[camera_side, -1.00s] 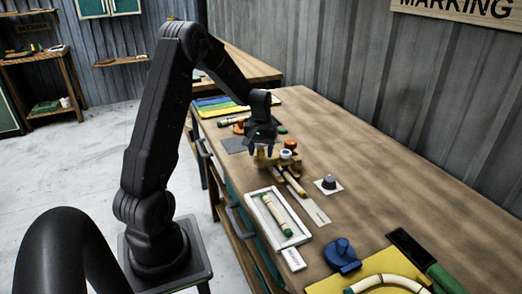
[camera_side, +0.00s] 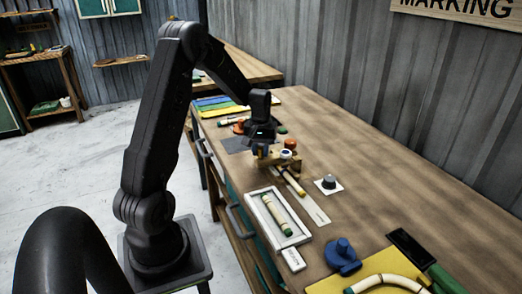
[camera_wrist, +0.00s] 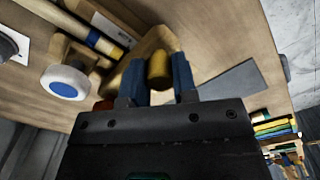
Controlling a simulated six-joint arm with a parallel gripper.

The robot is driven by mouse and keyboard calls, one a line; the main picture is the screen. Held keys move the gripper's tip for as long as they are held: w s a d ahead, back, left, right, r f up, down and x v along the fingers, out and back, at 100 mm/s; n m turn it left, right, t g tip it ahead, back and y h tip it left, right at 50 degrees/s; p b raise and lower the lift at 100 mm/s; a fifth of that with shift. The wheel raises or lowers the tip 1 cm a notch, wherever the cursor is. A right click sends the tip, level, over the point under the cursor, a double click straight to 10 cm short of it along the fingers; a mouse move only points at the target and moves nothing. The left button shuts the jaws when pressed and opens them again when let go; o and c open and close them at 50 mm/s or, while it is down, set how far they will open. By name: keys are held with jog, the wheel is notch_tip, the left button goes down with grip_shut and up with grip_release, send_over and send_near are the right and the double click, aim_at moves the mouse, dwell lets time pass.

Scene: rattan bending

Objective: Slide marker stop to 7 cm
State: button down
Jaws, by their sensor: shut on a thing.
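The wooden marker stop (camera_wrist: 151,42) shows close up in the wrist view, with a brass-yellow round knob (camera_wrist: 159,70) on it. My gripper (camera_wrist: 158,76) has its blue fingers on either side of that knob and is shut on it. In the side view, my gripper (camera_side: 262,149) is low over the tan wooden jig at the middle of the bench, and it partly hides the stop. A pale rattan rod with dark and yellow bands (camera_side: 292,182) lies along the jig beside a white scale strip (camera_side: 315,209). The scale's markings are too small to read.
A blue-and-white round knob (camera_wrist: 66,82) sits close to the stop. A white tray (camera_side: 252,208) with a rattan piece (camera_side: 276,214), a grey knob on a white plate (camera_side: 329,183) and a blue fixture (camera_side: 342,254) stand nearer. The bench's right side is mostly clear.

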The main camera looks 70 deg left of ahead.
jog(key=a, duration=0.3)
jog(key=c, duration=0.9)
grip_release()
jog(key=shift+d, duration=0.1)
jog(key=shift+r, duration=0.1)
notch_tip(320, 180, up, 14)
